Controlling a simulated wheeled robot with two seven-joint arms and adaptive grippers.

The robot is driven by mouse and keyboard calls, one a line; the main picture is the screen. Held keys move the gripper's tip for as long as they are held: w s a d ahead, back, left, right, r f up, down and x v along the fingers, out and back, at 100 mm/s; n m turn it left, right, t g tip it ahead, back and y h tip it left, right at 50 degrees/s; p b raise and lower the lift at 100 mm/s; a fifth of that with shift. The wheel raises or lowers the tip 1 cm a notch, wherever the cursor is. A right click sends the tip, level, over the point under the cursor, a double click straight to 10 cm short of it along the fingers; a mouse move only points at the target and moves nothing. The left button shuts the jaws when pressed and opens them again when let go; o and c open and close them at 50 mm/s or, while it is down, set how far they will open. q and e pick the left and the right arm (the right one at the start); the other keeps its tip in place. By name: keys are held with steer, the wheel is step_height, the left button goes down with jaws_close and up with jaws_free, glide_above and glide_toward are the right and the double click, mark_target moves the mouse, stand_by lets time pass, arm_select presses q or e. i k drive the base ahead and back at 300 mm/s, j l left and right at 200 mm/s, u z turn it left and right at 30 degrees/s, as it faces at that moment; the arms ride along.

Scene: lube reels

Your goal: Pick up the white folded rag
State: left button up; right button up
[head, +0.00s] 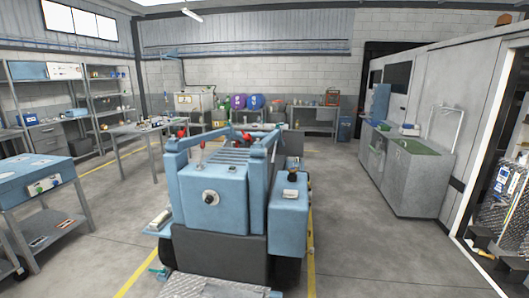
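I cannot clearly make out a white folded rag; several small white things are too small to identify for sure. One white item (409,130) lies on top of the grey cabinet at the right. A white roll-like thing (159,219) is at the left side of the blue machine. Another white item (44,186) is at the front edge of the blue cart at the left. Neither of my grippers shows in the head view.
A blue wheeled machine (213,200) stands in the middle, close in front. A grey cabinet with a green top (417,180) stands along the right wall. A blue cart (28,180) and a grey table (135,129) are at the left. The floor (360,240) between machine and cabinet is clear.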

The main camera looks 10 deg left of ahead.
mark_target(288, 193)
steer(key=i+l, duration=0.7)
steer(key=i, duration=0.2)
steer(key=i+l+u, duration=0.1)
steer(key=i+l, duration=0.55)
steer(key=i, duration=0.2)
